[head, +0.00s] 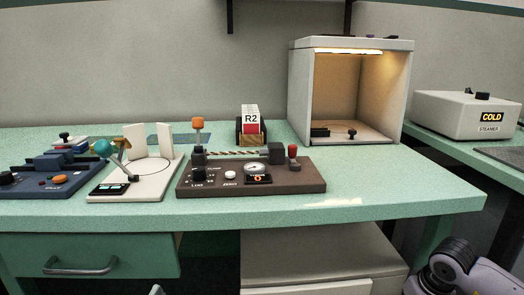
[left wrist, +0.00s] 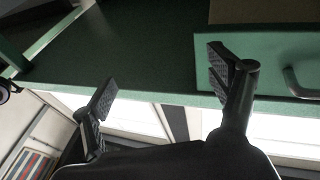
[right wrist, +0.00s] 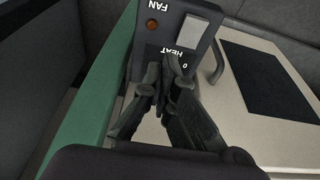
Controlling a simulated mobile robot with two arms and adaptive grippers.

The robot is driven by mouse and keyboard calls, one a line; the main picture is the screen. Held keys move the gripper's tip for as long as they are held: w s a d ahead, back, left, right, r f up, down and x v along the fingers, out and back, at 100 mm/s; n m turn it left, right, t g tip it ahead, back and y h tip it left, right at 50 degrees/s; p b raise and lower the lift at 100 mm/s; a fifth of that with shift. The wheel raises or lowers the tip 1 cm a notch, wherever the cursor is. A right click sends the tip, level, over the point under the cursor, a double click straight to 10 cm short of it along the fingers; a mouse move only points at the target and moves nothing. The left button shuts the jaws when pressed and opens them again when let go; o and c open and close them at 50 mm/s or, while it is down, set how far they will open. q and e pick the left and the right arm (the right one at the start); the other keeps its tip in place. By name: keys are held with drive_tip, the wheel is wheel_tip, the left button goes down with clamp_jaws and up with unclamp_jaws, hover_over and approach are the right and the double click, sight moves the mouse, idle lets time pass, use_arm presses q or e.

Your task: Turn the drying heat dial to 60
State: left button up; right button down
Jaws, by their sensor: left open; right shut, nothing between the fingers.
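A dark control box (right wrist: 162,38) with FAN and HEAT lettering, upside down, is at the top of the right wrist view. A "0" mark shows near the HEAT label. No dial is clearly visible; the area just below the label is covered by my right gripper (right wrist: 168,62). That gripper is shut and empty, its fingertips right at the HEAT label. I cannot tell whether they touch the box. My left gripper (left wrist: 168,85) is open and empty, in front of the green bench and drawer.
The box also has an orange round part (right wrist: 152,24) and a grey plate (right wrist: 190,32). A metal handle (right wrist: 217,62) and a dark mat (right wrist: 268,78) lie beside it. In the head view, a steamer (head: 465,113) stands at the right, beside a lit open cabinet (head: 300,95).

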drive_tip(key=shift+s+b+x, duration=0.2)
drive_tip(key=shift+b+x, duration=0.4)
drive_tip(key=shift+x, duration=0.3)
use_arm(q)
drive_tip(key=s+r+t+h, duration=0.1)
drive_tip(key=s+r+t, duration=0.2)
drive_tip(key=r, duration=0.3)
drive_tip(key=shift+s+r+t+h, duration=0.15)
drive_tip(key=shift+t+h, duration=0.15)
drive_tip(key=shift+t, duration=0.4)
use_arm(e)
drive_tip(key=shift+s+f, duration=0.1)
drive_tip(key=shift+f, duration=0.15)
